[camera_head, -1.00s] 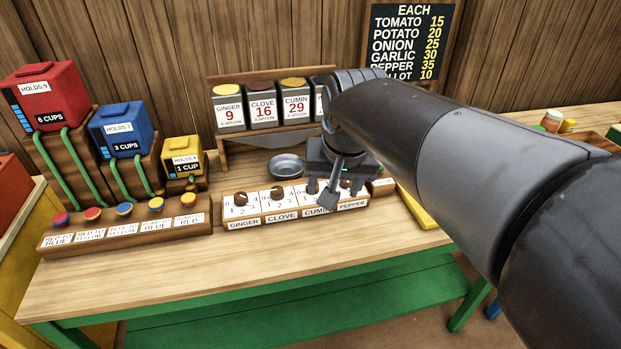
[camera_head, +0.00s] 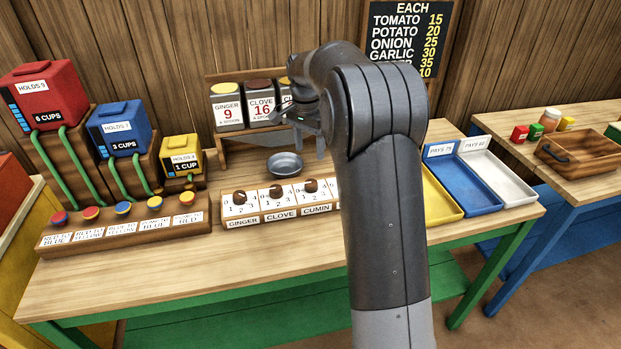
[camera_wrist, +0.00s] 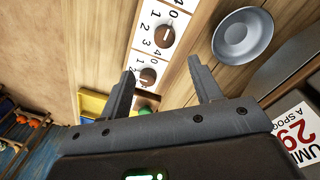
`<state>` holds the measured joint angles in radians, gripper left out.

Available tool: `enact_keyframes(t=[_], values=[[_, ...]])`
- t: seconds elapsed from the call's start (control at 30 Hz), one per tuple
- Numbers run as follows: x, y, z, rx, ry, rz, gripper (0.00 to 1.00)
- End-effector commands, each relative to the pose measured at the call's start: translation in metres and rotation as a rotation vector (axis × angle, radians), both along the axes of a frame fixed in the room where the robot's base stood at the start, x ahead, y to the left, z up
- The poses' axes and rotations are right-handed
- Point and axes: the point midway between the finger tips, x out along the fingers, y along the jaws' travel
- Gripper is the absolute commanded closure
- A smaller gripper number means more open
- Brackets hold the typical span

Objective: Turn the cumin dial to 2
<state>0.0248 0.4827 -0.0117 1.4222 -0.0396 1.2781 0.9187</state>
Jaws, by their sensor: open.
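The cumin dial (camera_head: 310,185) is a brown knob on a white numbered face, third along the low dial board (camera_head: 265,219), above the label CUMIN. In the wrist view, a knob I take for the cumin dial (camera_wrist: 165,35) lies beyond my fingertips, with another knob (camera_wrist: 148,75), probably pepper, below it. I cannot read for sure which number it points at. My gripper (camera_head: 309,138) is open and empty above and behind the board, near the spice jars. Its two fingers also show in the wrist view (camera_wrist: 161,67), apart from the knobs. My arm hides the pepper dial in the head view.
A grey bowl (camera_head: 285,164) stands behind the board. Spice jars (camera_head: 262,103) on a wooden stand are close to my gripper. A button box (camera_head: 125,229) lies left, a blue tray (camera_head: 466,188) right. The front table strip is clear.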

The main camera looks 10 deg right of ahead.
Motion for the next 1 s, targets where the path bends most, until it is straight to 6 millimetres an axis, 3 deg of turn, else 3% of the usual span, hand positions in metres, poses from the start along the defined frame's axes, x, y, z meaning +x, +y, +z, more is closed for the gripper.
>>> enact_keyframes(t=[0.1, 0.33, 0.8, 1.0], values=[[0.011, -0.002, -0.012, -0.003, 0.016, -0.033, 0.42], [0.013, -0.003, -0.03, -0.004, 0.025, -0.044, 0.42], [0.007, -0.006, -0.11, -0.005, 0.023, -0.042, 0.42], [0.006, -0.006, -0.122, -0.004, 0.021, -0.042, 0.42]])
